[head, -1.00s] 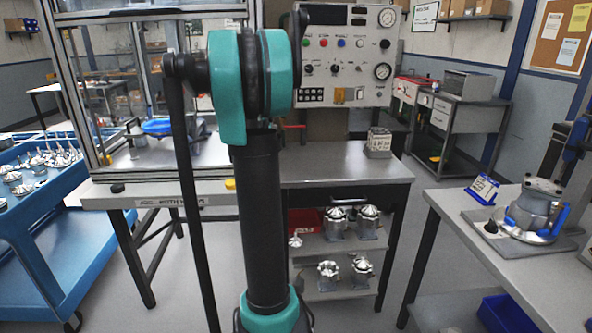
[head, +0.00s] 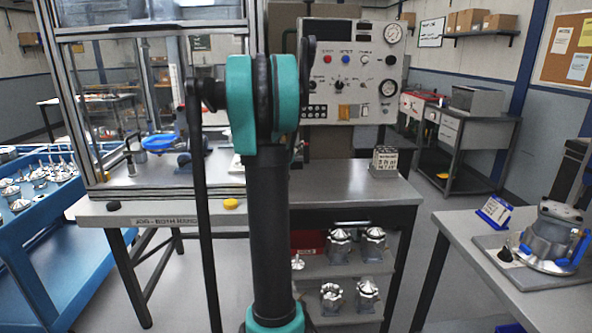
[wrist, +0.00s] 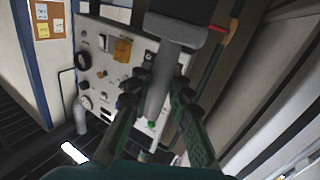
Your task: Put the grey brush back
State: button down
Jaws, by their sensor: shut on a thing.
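The grey brush (wrist: 176,30) shows in the wrist view, with a broad grey bar across its far end and a grey handle running back between my fingers. My gripper (wrist: 164,82) is shut on this handle, with one dark green finger on each side. The brush is held in the air, with the control panel behind it. In the head view I cannot make out the gripper or the brush; my upright arm fills the middle.
A workbench (head: 345,186) with a glazed booth carries a small lettered block (head: 384,160) and a yellow object (head: 231,203). The control panel (head: 352,72) rises behind. A blue cart (head: 75,212) stands left; a grey table (head: 470,226) with a clamped housing (head: 548,238) stands right. Floor shows between them.

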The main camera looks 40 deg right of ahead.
notch_tip(320, 180, down, 9)
jog(key=shift+f, duration=0.1)
dwell(0.4)
jog(key=shift+f, duration=0.1)
jog(key=c, duration=1.4)
grip_release()
jog(key=s+a+f+n+g+y, duration=0.1)
jog(key=s+a+f+n+y, duration=0.2)
jog(key=s+a, duration=0.6)
jog(key=s+a+f+n+g+y, duration=0.2)
jog(key=s+a+f+n+y, duration=0.2)
jog(key=a, duration=1.5)
jog(key=s+a+f+n+g+y, duration=0.2)
jog(key=s+a+f+n+y, duration=0.2)
jog(key=s+a+f+y, duration=0.4)
jog(key=shift+s+a+f, duration=0.35)
jog(key=shift+s+a, duration=0.85)
jog(key=shift+s+a+f, duration=0.3)
jog(key=shift+s+a, duration=0.9)
jog(key=shift+s, duration=0.05)
jog(key=shift+s+a+f, duration=0.35)
jog(key=shift+s+a, duration=0.85)
